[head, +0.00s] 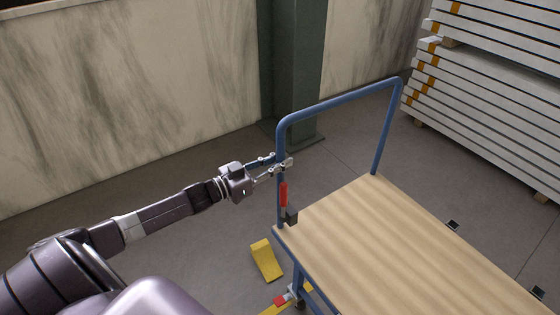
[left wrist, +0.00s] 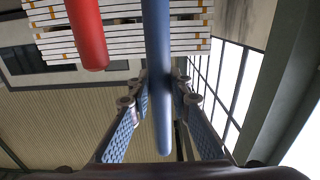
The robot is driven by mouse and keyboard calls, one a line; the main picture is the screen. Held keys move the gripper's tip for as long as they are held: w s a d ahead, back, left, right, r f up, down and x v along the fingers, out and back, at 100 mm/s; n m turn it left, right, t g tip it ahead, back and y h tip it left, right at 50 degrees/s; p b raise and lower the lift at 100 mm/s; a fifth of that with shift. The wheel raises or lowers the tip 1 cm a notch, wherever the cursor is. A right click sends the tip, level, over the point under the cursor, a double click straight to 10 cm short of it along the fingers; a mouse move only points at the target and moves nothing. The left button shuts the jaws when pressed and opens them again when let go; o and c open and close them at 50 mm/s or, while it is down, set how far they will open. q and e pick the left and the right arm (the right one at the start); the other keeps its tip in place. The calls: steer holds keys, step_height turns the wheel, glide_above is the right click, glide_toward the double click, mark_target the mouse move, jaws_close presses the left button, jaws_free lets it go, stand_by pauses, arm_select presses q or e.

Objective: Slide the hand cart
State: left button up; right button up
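The hand cart has a flat wooden deck (head: 400,250) and a blue tubular handle (head: 340,103) standing up at its far end. My left gripper (head: 283,164) reaches in from the left at the handle's left post, above a red sleeve (head: 284,194) on that post. In the left wrist view, the blue post (left wrist: 157,50) runs between the two fingers of my left gripper (left wrist: 162,90). The fingers are apart, one on each side of it; firm contact is not clear. The red sleeve (left wrist: 88,35) shows there too. My right gripper is not in view.
A yellow wedge (head: 266,260) lies on the floor left of the cart. A dark green pillar (head: 292,70) and a stained wall (head: 120,90) stand behind. Stacked white panels (head: 490,100) stand at the right.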

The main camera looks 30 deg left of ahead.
arm_select(q)
jaws_close()
steer(key=s+d+p, duration=0.3)
steer(key=d+p, duration=0.1)
steer(key=d, duration=0.3)
steer(key=s+d+p, duration=0.3)
steer(key=d+p, duration=0.1)
steer(key=d, duration=0.4)
steer(key=shift+s, duration=0.1)
steer(key=o, duration=0.9)
jaws_free()
steer(key=v, duration=1.2)
steer(key=shift+s, duration=0.1)
